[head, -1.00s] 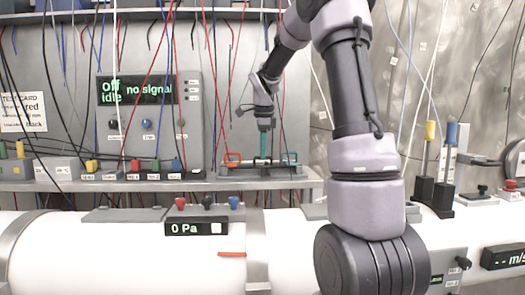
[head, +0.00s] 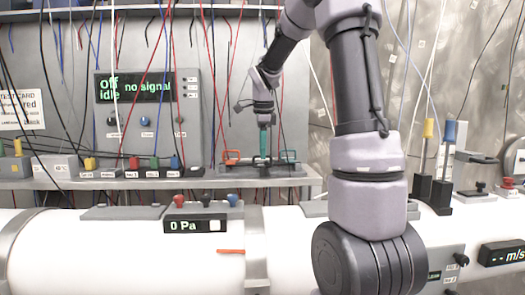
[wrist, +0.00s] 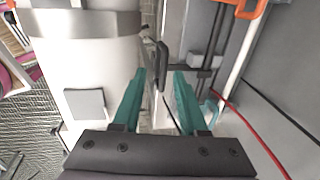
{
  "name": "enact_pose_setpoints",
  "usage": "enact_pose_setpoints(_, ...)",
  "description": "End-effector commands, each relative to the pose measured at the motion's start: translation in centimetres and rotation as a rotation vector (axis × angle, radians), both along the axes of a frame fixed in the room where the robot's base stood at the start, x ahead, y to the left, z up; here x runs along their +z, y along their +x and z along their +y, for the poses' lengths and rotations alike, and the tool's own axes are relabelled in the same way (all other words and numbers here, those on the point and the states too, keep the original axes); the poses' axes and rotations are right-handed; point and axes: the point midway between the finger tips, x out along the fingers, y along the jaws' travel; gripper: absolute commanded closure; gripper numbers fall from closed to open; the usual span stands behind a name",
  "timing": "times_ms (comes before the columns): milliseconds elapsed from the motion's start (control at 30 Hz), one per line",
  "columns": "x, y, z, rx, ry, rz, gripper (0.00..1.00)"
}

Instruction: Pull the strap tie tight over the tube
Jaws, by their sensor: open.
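The white tube (head: 125,250) runs across the bottom of the head view, with a grey band (head: 257,255) around it. A short orange strip (head: 231,251) lies on its front. In the wrist view, a white cylinder (wrist: 90,65) with a grey band (wrist: 85,22) fills the left. A thin black loop (wrist: 162,65) stands near my fingertips there. I cannot tell which piece is the strap tie. My gripper (wrist: 160,75) is open, its teal fingers apart with nothing visibly clamped. In the head view my gripper (head: 265,158) points down at the shelf fixture.
A fixture (head: 255,170) with orange and teal loops sits on the shelf. A console (head: 148,120) reading "Off idle, no signal" stands to its left. A 0 Pa gauge (head: 196,225) sits at the tube. Several cables hang behind; a red cable (wrist: 250,125) passes right of my fingers.

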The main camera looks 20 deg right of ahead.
Motion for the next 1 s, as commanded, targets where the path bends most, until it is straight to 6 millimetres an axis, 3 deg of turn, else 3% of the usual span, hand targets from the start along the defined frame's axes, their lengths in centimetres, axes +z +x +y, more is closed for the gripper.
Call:
enact_pose_setpoints(500,8.9,-1.7,0.6,0.000,0.000,-0.002,0.58)
enact_pose_setpoints(700,10.1,-2.0,0.6,0.000,0.000,0.000,0.58)
enact_pose_setpoints(1000,10.1,-2.0,0.6,0.000,0.000,0.001,0.58)
